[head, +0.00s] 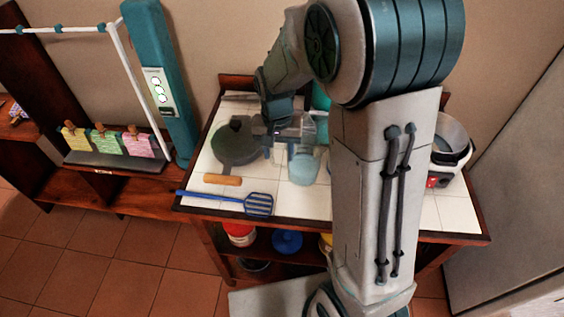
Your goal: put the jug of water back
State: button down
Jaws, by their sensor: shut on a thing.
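The jug of water (303,168) is clear with light blue water in its lower part. It is over the white tiled top of the wooden table, left of my arm's big link. My gripper (284,128) is at the jug's upper part and is shut on it. The fingertips are small and partly lost against the clear jug. I cannot tell whether the jug's base touches the tiles.
A dark round pan (238,142), a rolling pin (222,180) and a blue spatula (235,199) lie on the table's left side. A white appliance (450,148) stands at the right. My arm hides the table's middle right.

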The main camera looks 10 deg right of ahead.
aim_at(278, 166)
jog(key=shift+f+p, duration=0.3)
jog(key=shift+f, duration=2)
jog(key=shift+f, duration=0.2)
jog(key=c, duration=0.7)
grip_release()
jog(key=shift+c, duration=0.2)
jog(key=shift+r, duration=0.2)
